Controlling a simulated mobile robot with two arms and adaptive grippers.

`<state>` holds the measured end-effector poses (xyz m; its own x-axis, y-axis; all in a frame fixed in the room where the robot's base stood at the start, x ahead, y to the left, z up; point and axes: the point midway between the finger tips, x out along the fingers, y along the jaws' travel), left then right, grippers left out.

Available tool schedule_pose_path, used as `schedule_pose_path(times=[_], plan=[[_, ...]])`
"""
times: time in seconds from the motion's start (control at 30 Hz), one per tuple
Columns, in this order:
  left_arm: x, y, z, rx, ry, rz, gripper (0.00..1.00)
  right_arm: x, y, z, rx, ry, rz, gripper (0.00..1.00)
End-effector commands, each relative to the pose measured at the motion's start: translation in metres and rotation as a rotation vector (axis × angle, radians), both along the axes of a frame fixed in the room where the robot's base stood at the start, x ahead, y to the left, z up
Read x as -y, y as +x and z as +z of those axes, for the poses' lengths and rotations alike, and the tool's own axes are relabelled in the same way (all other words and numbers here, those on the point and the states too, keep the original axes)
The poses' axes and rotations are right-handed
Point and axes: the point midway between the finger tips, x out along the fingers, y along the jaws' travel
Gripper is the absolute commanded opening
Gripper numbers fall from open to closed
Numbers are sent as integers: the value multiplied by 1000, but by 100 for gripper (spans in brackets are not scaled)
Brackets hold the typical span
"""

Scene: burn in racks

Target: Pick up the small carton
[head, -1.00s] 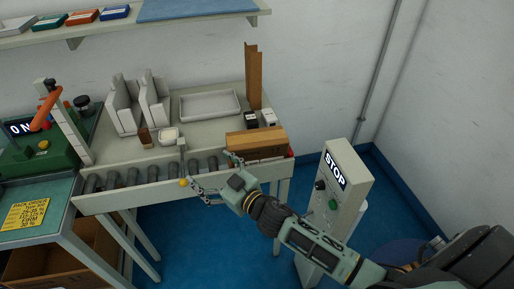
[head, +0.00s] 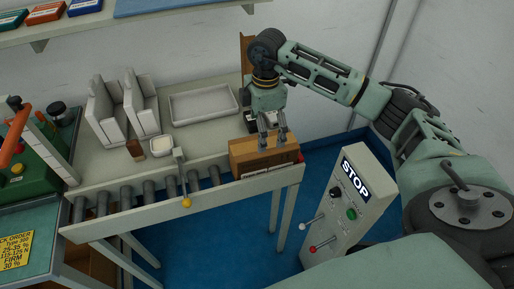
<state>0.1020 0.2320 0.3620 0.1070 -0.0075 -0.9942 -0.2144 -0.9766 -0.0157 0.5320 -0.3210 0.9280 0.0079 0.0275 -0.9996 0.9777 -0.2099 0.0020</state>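A brown carton (head: 250,164) sits at the right end of the roller conveyor in the head view, with a pale label strip low on its front. My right gripper (head: 273,144) points down over the carton's right part. Its two fingers are apart and their tips overlap the top of the carton in the picture. I cannot tell whether they touch it. The gripper hides part of the carton's top and back. My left gripper is not in view.
A grey control post with a STOP sign (head: 356,178) and levers stands right of the conveyor. A white tray (head: 203,121), pale upright holders (head: 137,102) and a small brown block (head: 135,149) are on the table. A lever with a yellow knob (head: 186,202) stands at the conveyor's front edge.

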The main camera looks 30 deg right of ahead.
Motion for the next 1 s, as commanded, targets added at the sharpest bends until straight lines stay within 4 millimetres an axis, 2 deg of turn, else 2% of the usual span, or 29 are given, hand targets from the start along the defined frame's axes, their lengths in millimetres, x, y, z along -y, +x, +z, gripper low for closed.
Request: schedule_pose_path(times=[0.1, 0.3, 0.6, 0.9, 1.0], plan=[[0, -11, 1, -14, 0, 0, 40, 10, -2, -6, -15, -32, -30, 92], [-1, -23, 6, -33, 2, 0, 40, 9, -2, -27, -15, -31, -27, 92], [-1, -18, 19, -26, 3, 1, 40, 4, -2, -69, -13, -28, -26, 92], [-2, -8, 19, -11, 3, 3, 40, 4, -2, -76, -11, -27, -25, 92], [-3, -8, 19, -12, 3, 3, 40, 4, -2, -76, -11, -27, -25, 84]])
